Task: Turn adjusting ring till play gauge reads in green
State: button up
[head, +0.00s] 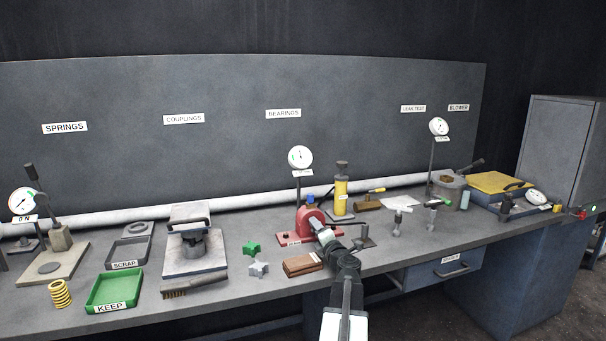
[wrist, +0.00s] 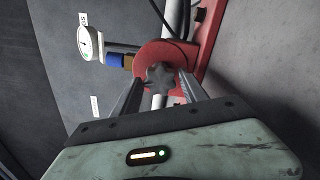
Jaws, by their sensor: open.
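The red bearing housing (head: 308,224) stands on the bench under the BEARINGS sign; it also shows in the wrist view (wrist: 187,52). A dark lobed knob, which looks like the adjusting ring (wrist: 160,77), sits on its near face. My gripper (wrist: 161,90) is open, with one finger on each side of the ring; I cannot tell whether they touch it. In the head view my gripper (head: 323,236) covers the ring. The round white play gauge (head: 300,157) stands on a post behind the housing and shows in the wrist view (wrist: 88,43). Its needle's reading is too small to tell.
A small dark stand (head: 364,238) is close on the right. A yellow cylinder (head: 341,192) stands behind.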

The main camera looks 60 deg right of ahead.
jog(key=shift+v, duration=2.35)
jog(key=shift+o, duration=1.3)
